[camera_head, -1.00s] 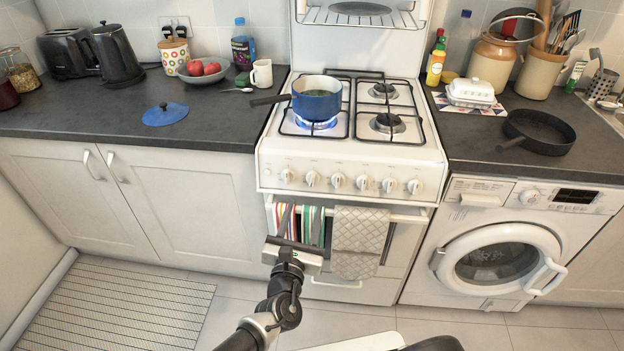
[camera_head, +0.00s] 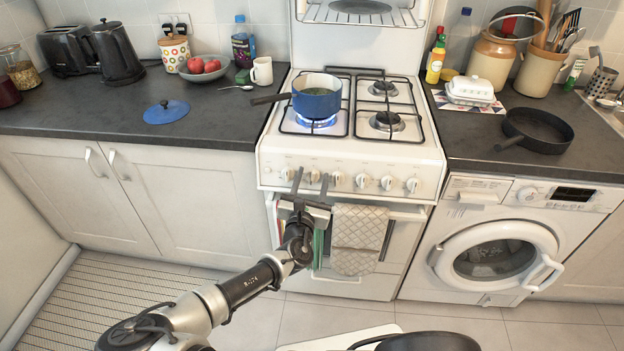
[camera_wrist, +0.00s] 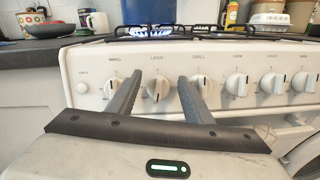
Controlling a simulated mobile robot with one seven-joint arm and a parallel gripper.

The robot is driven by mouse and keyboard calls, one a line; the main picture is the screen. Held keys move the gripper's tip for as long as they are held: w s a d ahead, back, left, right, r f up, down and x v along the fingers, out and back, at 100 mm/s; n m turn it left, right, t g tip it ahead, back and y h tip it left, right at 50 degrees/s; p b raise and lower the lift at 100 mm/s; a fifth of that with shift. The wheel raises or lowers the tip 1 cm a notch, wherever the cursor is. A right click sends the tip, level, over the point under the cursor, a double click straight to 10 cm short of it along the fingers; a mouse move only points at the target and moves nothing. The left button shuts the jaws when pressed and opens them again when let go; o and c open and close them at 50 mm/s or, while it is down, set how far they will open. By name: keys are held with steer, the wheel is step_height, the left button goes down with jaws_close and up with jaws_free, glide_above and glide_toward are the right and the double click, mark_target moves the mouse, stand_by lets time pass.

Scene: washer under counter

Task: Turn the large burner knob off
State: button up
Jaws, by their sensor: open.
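The large burner knob (camera_wrist: 158,88) is white and sits under the label LARGE on the cooker's front panel. In the head view the large knob (camera_head: 311,178) shows between my gripper's fingers. My gripper (camera_wrist: 160,76) is open, with one finger on each side of that knob in the picture; my gripper (camera_head: 310,181) is at panel height in the head view. I cannot tell whether the fingertips reach past the knob's face or touch it. The left finger partly covers the small burner knob (camera_wrist: 111,87), and the right finger overlaps the grill knob (camera_wrist: 200,84).
A blue pot (camera_head: 316,100) stands over a lit blue flame (camera_head: 316,123) on the front left burner, its handle pointing left. More knobs (camera_head: 387,183) line the panel to the right. Towels (camera_head: 358,240) hang on the oven rail below. A washer (camera_head: 496,250) stands at right.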

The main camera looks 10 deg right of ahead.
steer(key=c, duration=1)
